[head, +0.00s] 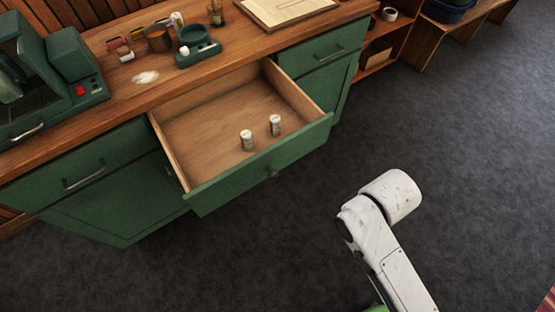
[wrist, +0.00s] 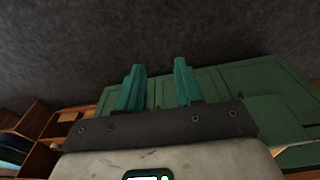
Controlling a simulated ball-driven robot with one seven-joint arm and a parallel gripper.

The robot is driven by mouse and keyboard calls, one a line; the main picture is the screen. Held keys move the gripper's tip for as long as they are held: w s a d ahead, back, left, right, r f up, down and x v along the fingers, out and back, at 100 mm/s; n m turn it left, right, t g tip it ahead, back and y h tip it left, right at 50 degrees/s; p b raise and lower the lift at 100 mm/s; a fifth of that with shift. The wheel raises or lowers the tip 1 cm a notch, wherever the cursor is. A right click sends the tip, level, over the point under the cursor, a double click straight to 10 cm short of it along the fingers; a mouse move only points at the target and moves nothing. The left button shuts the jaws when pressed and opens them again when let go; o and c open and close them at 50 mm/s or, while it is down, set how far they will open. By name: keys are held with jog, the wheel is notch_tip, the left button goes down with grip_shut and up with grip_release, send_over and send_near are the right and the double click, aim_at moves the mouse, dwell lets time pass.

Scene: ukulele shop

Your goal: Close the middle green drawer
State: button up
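The middle green drawer (head: 235,184) stands pulled well out of the counter in the head view. Its front has a small dark knob (head: 272,174). Two small pale canisters, one on the left (head: 247,141) and one on the right (head: 275,125), stand upright on its wooden floor. My gripper (wrist: 158,75) shows in the wrist view with two teal fingers apart and nothing between them. Green cabinet fronts (wrist: 230,90) lie beyond the fingers there. In the head view my white arm is to the right of the drawer, apart from it; the fingers are not visible there.
Green drawers on the left (head: 90,172) and right (head: 325,50) are shut. Dark carpet (head: 470,150) is clear in front and right.

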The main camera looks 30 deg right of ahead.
jog(key=shift+f, duration=0.1)
jog(key=shift+c, duration=0.8)
jog(key=w+f+m+y+b, duration=0.1)
jog(key=f+m, duration=0.1)
jog(key=w+a+f+m+t+y+b, duration=0.1)
jog(key=f+m, duration=0.1)
jog(key=w+f+m+t+y+b, duration=0.1)
jog(key=f+m, duration=0.1)
jog(key=f, duration=0.1)
jog(key=shift+w+a+y+b, duration=0.15)
jog(key=shift+w+y+b, duration=0.15)
jog(key=shift+b, duration=0.1)
grip_shut()
jog(key=m+t+h+b, duration=0.3)
jog(key=m+t+b, duration=0.85)
jog(key=m, duration=1.75)
send_near(321, 135)
jog(key=w+f+t+p, duration=0.1)
jog(key=w, duration=0.1)
jog(key=w+f+t+p, duration=0.1)
jog(key=w+p, duration=0.1)
jog(key=w+f+t+p, duration=0.1)
jog(key=w, duration=0.1)
jog(key=shift+w+a+t+p, duration=0.1)
jog(key=shift+w+t+p, duration=0.1)
jog(key=shift+t+p, duration=0.1)
